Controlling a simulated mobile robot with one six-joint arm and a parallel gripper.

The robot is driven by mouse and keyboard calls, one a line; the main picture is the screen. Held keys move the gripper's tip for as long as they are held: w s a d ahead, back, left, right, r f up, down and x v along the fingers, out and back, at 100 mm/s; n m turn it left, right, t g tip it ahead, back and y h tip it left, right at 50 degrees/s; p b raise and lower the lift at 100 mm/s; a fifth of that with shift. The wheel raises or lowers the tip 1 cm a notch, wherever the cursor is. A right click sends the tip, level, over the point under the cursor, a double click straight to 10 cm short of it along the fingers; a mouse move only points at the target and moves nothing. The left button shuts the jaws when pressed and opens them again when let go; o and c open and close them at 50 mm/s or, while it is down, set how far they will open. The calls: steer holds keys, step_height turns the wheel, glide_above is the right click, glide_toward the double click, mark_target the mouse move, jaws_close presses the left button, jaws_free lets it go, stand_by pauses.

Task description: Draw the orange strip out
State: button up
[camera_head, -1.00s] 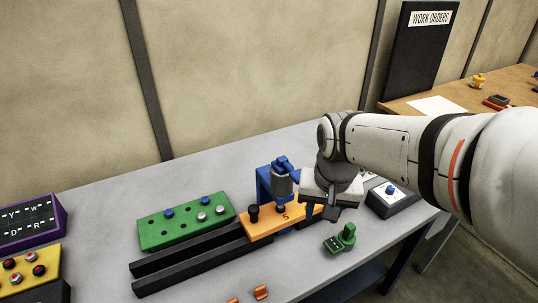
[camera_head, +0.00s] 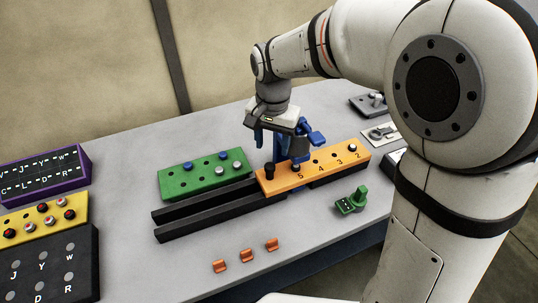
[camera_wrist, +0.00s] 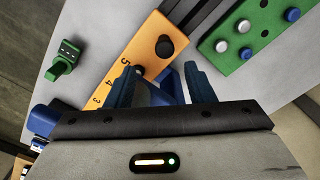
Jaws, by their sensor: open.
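The orange strip (camera_head: 325,163), marked with numbers, lies along the dark rails (camera_head: 205,215), its left end partway along them. A black knob (camera_head: 270,170) stands up near that end; it also shows in the wrist view (camera_wrist: 165,47). A blue frame (camera_head: 283,150) stands across the strip, partly hidden by my gripper. My gripper (camera_head: 280,140) is open and empty, above the strip's left part. In the wrist view its blue fingers (camera_wrist: 158,82) are spread, with the knob just beyond the tips, roughly between them. I see no contact with the knob.
A green block with pegs (camera_head: 205,178) lies behind the rails. A green knob piece (camera_head: 352,200) and several small orange clips (camera_head: 247,255) lie in front. A purple panel (camera_head: 45,175), yellow button box (camera_head: 40,222) and dark panel (camera_head: 45,265) stand left. The rails' left part is empty.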

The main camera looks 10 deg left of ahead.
mark_target(270, 165)
steer(key=shift+w+a+f, duration=0.2)
steer(key=shift+w+a, duration=0.05)
steer(key=shift+a, duration=0.1)
steer(key=shift+w+f, duration=0.1)
steer(key=shift+f, duration=0.25)
step_height(270, 165, down, 7)
steer(key=shift+r+p, duration=0.1)
steer(key=shift+p, duration=0.25)
steer(key=shift+c, duration=0.2)
jaws_close()
